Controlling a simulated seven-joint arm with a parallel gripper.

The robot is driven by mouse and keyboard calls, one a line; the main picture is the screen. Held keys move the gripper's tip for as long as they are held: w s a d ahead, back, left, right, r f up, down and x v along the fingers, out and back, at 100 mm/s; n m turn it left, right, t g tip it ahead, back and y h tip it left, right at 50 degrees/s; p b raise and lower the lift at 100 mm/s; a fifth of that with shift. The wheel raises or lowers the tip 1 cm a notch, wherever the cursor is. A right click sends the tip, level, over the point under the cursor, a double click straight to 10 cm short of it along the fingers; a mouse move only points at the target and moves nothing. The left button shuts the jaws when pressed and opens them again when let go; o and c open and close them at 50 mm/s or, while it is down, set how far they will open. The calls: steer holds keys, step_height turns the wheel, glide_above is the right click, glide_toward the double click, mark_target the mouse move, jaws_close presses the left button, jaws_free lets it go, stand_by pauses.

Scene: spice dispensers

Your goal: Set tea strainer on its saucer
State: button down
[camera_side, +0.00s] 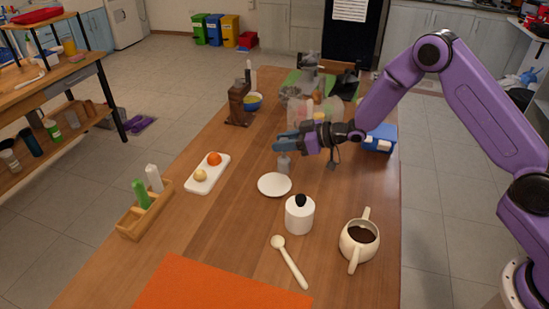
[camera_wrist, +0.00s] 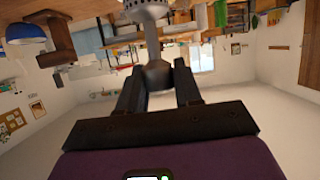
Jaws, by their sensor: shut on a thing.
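The tea strainer is a grey metal piece with a perforated cup (camera_wrist: 145,8) and a narrow handle, seen at the top of the wrist view. My gripper (camera_wrist: 157,78) is shut on its handle. In the side view my gripper (camera_side: 284,143) is above the table, and the strainer (camera_side: 284,163) shows just below the fingers. The white round saucer (camera_side: 274,186) lies on the table, just in front of and slightly left of the strainer. The strainer appears close to the saucer's far edge; I cannot tell the exact gap. The fingers hide part of the strainer.
A white jar with a black knob (camera_side: 299,216) stands in front of the saucer. A pot with dark contents (camera_side: 359,243) and a spoon (camera_side: 290,264) are nearer. A white tray (camera_side: 206,183) lies left. A blue box (camera_side: 380,138) and wooden grinder (camera_side: 238,104) stand farther back.

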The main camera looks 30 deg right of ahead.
steer(key=w+a+f, duration=0.1)
steer(key=w+f, duration=0.3)
steer(key=f, duration=0.4)
steer(key=shift+a, duration=0.1)
steer(key=c, duration=0.8)
jaws_free()
steer(key=shift+f, duration=0.15)
steer(key=v, duration=1.2)
steer(key=shift+r, duration=0.3)
